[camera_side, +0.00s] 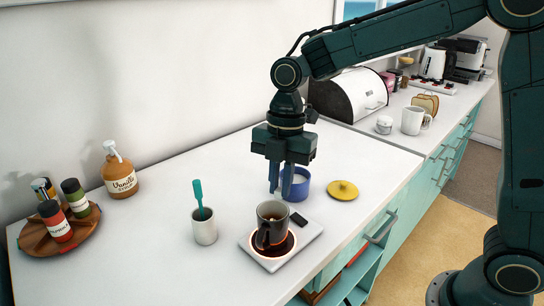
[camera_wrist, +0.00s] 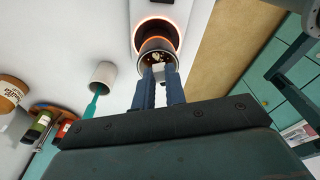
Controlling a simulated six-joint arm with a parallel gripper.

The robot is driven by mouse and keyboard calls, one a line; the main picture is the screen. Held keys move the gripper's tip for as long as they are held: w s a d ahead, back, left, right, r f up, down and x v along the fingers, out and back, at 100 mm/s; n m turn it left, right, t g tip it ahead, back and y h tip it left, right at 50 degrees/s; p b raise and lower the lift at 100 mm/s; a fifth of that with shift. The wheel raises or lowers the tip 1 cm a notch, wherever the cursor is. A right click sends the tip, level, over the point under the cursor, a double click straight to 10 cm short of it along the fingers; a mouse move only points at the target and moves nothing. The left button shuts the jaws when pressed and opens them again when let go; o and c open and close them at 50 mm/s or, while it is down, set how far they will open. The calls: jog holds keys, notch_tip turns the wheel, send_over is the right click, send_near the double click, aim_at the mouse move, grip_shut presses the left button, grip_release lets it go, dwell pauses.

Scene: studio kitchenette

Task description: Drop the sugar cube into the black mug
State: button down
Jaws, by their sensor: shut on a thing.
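The black mug (camera_side: 271,225) stands upright on a white warmer plate (camera_side: 308,234) with a glowing orange ring. Dark liquid with pale bits shows inside it. My gripper (camera_side: 281,189) points down above and just behind the mug, apart from it. In the wrist view my gripper (camera_wrist: 161,75) is shut on the white sugar cube (camera_wrist: 158,74), held between the fingertips. There the black mug (camera_wrist: 157,46) lies just beyond the fingertips. I cannot make out the cube in the side view.
A blue sugar pot (camera_side: 300,187) stands behind my fingers, with its yellow lid (camera_side: 342,190) to the right. A white cup (camera_side: 204,228) with a teal-handled utensil stands left. A spice tray (camera_side: 86,225) and vanilla bottle (camera_side: 119,177) are farther left. The counter's front left is clear.

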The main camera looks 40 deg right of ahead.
jog(key=shift+f, duration=1.2)
jog(key=c, duration=1.4)
grip_release()
jog(key=shift+o, duration=0.2)
jog(key=shift+r, duration=0.1)
notch_tip(320, 180, up, 14)
jog(key=d, duration=0.2)
jog(key=shift+w+f, duration=0.25)
jog(key=shift+w, duration=0.15)
